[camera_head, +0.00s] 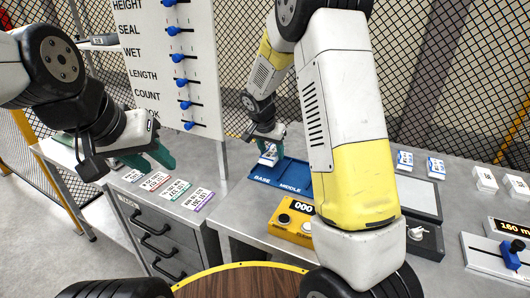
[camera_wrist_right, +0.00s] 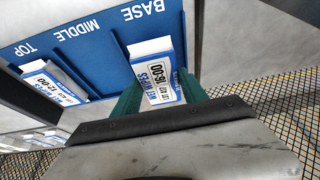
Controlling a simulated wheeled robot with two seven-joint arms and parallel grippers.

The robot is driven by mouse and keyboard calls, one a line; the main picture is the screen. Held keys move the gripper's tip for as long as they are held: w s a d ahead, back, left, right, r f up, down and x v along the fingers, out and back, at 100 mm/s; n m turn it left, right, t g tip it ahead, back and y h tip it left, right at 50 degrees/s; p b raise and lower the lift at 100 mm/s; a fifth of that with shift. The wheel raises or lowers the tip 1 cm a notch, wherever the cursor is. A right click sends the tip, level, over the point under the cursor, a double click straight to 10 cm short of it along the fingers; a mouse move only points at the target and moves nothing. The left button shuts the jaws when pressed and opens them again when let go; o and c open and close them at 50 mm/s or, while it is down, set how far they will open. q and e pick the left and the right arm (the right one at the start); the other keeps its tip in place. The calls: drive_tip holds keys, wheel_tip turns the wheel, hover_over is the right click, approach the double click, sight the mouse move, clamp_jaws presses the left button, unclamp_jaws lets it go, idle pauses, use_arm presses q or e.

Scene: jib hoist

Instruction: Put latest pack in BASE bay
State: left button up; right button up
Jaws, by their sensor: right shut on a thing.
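My right gripper (camera_head: 268,148) is shut on a white and blue wipes pack (camera_wrist_right: 155,75), whose label seems to read 16:00. It holds the pack at the BASE bay of the blue tray (camera_head: 262,171); in the right wrist view the pack lies below the word BASE on the tray (camera_wrist_right: 110,50). I cannot tell whether the pack touches the tray floor. Another pack (camera_wrist_right: 52,82), seeming to read 12:00, lies at the TOP end. My right arm hides the tray's right part in the head view. My left gripper (camera_head: 150,160) is open and empty, left of the bench.
A yellow counter box (camera_head: 293,221) showing 000 stands in front of the tray. More packs (camera_head: 404,160) and white boxes (camera_head: 485,180) stand at the right. Coloured cards (camera_head: 175,188) lie on the drawer cabinet (camera_head: 165,238). A slider board (camera_head: 170,60) stands behind.

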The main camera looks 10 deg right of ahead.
sight(270, 154)
drive_tip(key=shift+f, duration=1.75)
drive_tip(key=o, duration=1.2)
drive_tip(key=shift+f, duration=0.15)
drive_tip(key=shift+o, duration=0.2)
